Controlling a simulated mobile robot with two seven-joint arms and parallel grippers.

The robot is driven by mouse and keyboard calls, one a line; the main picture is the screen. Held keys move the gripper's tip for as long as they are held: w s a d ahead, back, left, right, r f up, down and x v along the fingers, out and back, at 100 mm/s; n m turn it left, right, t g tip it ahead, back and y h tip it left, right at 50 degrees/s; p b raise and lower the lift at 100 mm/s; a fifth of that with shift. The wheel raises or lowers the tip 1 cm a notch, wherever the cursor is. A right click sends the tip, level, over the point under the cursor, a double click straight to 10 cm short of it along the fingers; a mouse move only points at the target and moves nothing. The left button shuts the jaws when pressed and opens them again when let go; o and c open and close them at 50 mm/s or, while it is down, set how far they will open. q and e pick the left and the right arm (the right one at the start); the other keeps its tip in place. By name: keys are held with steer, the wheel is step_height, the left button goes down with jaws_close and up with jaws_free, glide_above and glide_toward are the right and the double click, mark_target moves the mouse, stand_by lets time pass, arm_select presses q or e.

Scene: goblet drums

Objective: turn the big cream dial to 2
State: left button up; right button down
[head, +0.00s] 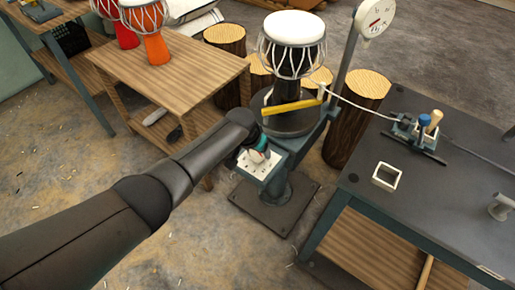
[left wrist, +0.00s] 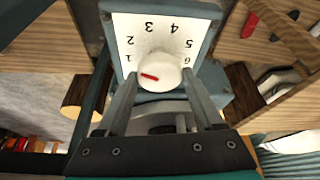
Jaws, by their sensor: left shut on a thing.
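The big cream dial (left wrist: 160,70) sits on a white number plate (left wrist: 160,35) marked 1 to 6, which appears upside down in the left wrist view. Its red mark points left in that view, close to the 1 and a little below it. My left gripper (left wrist: 161,74) is shut on the dial, one finger on each side. In the head view, my left gripper (head: 258,150) is at the control box (head: 262,170) on the drum stand, and hides part of the dial. My right gripper is not in view.
A white-topped goblet drum (head: 292,30) stands on a dark turntable above the box, with a yellow bar (head: 292,107) beside it. A round gauge (head: 374,16) is on a post behind. A wooden table (head: 170,65) is left, a dark workbench (head: 440,185) right.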

arm_select(q)
steer(key=shift+f+m, duration=0.1)
steer(key=shift+m, duration=0.4)
steer(key=o, duration=1.4)
steer(key=shift+s+r+p, duration=0.1)
steer(key=shift+r+p, duration=0.3)
steer(key=shift+r, duration=0.1)
steer(key=p+v, duration=0.2)
steer(key=v, duration=0.2)
steer(key=p+v, duration=0.3)
steer(key=v, duration=0.2)
steer(key=p+v, duration=0.3)
steer(key=v, duration=0.2)
steer(key=shift+a+r, duration=0.15)
steer(key=shift+a, duration=0.15)
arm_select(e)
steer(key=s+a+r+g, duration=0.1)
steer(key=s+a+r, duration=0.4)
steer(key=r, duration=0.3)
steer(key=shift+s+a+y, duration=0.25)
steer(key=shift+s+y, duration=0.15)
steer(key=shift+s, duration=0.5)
